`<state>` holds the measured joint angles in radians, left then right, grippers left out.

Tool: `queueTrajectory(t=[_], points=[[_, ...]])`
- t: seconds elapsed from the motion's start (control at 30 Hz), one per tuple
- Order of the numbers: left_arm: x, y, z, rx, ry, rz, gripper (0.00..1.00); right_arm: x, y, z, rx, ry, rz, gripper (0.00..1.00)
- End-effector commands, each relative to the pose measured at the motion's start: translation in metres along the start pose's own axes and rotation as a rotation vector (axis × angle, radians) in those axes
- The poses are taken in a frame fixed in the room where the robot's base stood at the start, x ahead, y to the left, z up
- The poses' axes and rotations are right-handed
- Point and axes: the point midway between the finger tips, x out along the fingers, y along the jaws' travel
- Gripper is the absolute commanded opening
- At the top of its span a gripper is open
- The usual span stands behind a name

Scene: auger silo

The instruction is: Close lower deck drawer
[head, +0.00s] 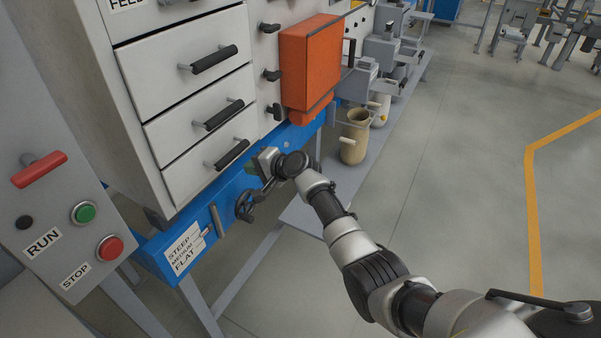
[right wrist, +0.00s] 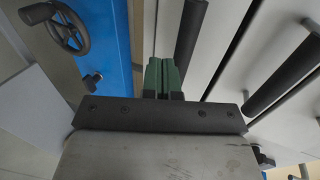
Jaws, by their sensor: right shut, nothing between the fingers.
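The lower deck drawer (head: 190,181) is the lowest of the pale drawer fronts on the cabinet. It has a black bar handle (head: 232,155). Its front looks about in line with the drawers above, and I cannot tell whether a small gap remains. My right gripper (head: 252,169) is just below and right of that handle, close to the blue beam. In the right wrist view its green fingers (right wrist: 163,76) are shut and empty. A black handle (right wrist: 190,42) lies just right of them, apart or nearly touching. My left gripper is not in view.
The blue beam (head: 173,246) runs under the drawers, with a black handwheel (head: 245,205) near my right gripper. An orange box (head: 308,65) is to the upper right. A panel with RUN and STOP buttons (head: 110,248) stands at left.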

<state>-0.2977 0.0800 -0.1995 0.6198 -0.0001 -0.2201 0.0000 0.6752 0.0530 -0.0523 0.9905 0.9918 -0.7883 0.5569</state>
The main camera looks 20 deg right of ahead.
Motion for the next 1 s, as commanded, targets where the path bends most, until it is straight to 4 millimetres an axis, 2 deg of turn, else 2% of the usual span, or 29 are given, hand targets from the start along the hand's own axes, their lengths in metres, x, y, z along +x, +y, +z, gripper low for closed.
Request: queueTrajectory(t=[0.2, 0.5, 0.7, 0.83, 1.0], points=[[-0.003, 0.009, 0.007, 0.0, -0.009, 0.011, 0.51, -0.019, 0.0, 0.0, -0.001, 0.001, -0.001, 0.0], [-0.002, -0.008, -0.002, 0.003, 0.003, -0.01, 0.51, -0.062, 0.002, -0.001, -0.003, 0.003, -0.001, 0.0], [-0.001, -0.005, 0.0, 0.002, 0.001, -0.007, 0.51, -0.089, 0.001, 0.0, -0.001, 0.002, 0.0, 0.0], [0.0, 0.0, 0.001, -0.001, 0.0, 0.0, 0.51, -0.098, 0.001, 0.0, 0.0, 0.001, 0.0, 0.0], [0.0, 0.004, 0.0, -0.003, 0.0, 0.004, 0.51, -0.099, 0.006, 0.001, 0.0, 0.003, 0.009, 0.0]])
